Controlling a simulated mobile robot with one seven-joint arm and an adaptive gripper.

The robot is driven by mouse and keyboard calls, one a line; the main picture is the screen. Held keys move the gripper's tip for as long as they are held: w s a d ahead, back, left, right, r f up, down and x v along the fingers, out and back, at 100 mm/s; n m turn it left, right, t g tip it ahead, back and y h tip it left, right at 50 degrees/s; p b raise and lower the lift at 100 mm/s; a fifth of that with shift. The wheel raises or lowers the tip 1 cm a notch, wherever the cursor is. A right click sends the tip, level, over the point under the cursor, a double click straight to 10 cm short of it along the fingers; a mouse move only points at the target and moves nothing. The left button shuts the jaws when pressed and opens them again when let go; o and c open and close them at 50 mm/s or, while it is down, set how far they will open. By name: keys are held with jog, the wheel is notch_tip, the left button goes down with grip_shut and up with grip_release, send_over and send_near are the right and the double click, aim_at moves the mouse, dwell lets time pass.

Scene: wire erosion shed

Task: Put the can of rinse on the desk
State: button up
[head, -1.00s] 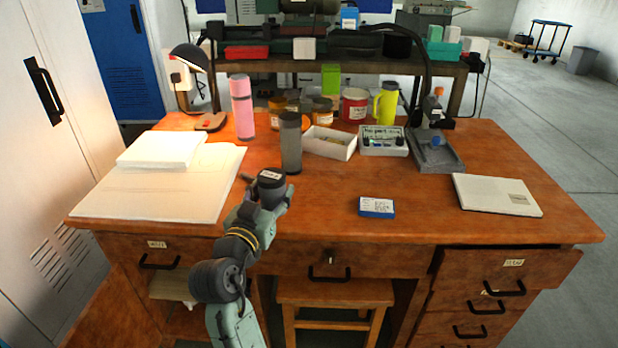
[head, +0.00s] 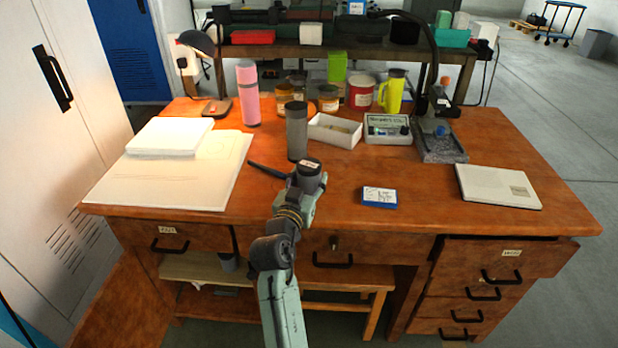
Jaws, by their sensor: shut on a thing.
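The can of rinse (head: 309,175), as I take it, is a short dark cylinder with a small white label near its top. It is at the end of my arm, over the front middle of the desk. My gripper (head: 304,187) is shut on it; the fingers are small and partly hidden. The can looks slightly tilted, and I cannot tell whether it touches the top. The desk (head: 415,195) is brown wood with bare top to the right of my gripper.
A grey cylinder (head: 297,132) stands just behind the can. A dark thin stick (head: 266,169) lies left of it. A blue-and-white box (head: 379,197), a white tray (head: 336,131), a pale flat case (head: 497,187) and large papers (head: 175,180) also occupy the desk.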

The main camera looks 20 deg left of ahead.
jog(key=shift+f, duration=0.15)
jog(key=o, duration=1.4)
jog(key=shift+c, duration=0.2)
